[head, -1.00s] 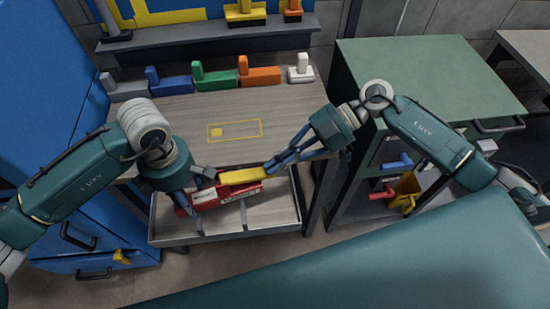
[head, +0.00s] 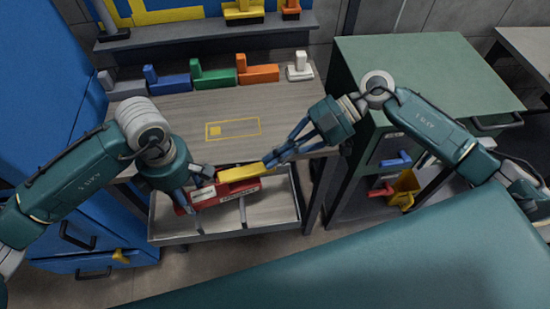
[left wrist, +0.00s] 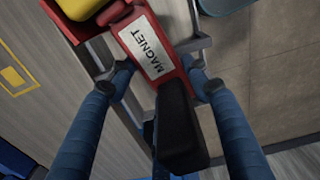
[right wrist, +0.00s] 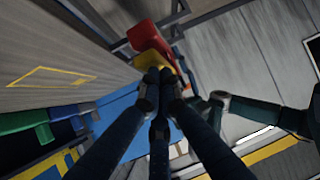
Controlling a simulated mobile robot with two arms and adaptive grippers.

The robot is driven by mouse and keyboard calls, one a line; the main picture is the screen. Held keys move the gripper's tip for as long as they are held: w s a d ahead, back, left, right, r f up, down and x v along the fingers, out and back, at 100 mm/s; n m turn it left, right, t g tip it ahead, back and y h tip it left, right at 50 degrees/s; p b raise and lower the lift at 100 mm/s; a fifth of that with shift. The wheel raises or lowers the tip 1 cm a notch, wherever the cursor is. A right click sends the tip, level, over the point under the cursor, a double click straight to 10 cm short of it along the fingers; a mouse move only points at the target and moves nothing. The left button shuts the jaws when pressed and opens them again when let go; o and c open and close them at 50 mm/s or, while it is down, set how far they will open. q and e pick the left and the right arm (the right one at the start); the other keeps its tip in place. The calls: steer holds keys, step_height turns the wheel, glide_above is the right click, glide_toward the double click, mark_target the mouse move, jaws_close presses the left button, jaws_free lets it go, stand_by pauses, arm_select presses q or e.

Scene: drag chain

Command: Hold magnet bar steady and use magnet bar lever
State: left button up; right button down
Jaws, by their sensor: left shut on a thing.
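The magnet bar is red with a white MAGNET label (left wrist: 149,47) and a black handle (left wrist: 178,125) in the left wrist view. In the head view its red body (head: 220,195) is over the tray, with the yellow lever (head: 241,173) on its upper side. My left gripper (head: 190,200) is shut on the bar's left part, its fingers on both sides of the black handle in the left wrist view. My right gripper (head: 270,160) has its fingertips together at the lever's right end. The right wrist view shows the yellow part (right wrist: 149,59) just beyond them; the exact contact is hidden.
A grey tray (head: 272,229) with dividers lies below the bar. The wooden tabletop (head: 285,110) has a yellow outline (head: 233,129) and clear room. Several coloured blocks, including a green one (head: 213,77), line its back. A green cabinet (head: 430,75) stands to the right.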

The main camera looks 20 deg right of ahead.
steer(key=d+r, duration=0.8)
steer(key=r, duration=0.2)
steer(key=shift+w+d, duration=0.2)
steer(key=shift+d, duration=0.05)
stand_by(0.5)
arm_select(q)
steer(key=o, duration=1.4)
steer(key=shift+o, duration=0.2)
